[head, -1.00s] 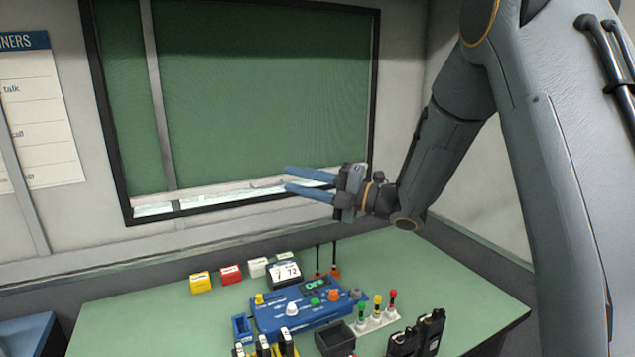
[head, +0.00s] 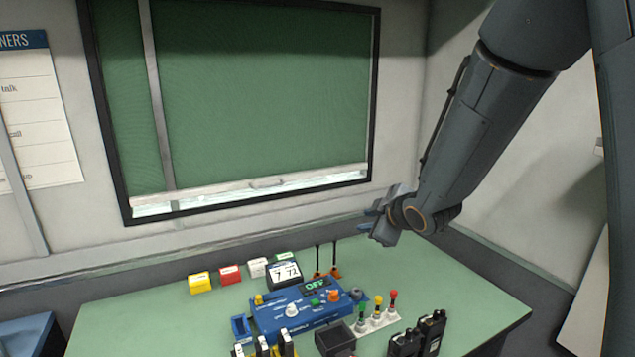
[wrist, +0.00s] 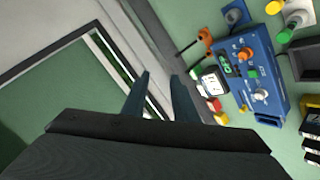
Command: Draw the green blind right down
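The green blind (head: 265,95) covers nearly all of the window in the head view. Its pale bottom bar (head: 225,190), with a small grip at its middle, hangs a little above the bottom of the dark frame. A thin strip of bright glass (head: 300,188) shows below the bar. My gripper (head: 368,219) is to the right of the window's lower right corner, apart from the blind. In the wrist view the two blue fingers (wrist: 162,98) are apart with nothing between them. The blind also shows in the wrist view (wrist: 60,100), at the left.
The green table (head: 160,300) holds a blue control box (head: 300,312), colored blocks, a small display (head: 284,274), two upright dark rods (head: 334,258), colored knobs and black radios (head: 430,335). A paper list (head: 40,120) hangs left of the window.

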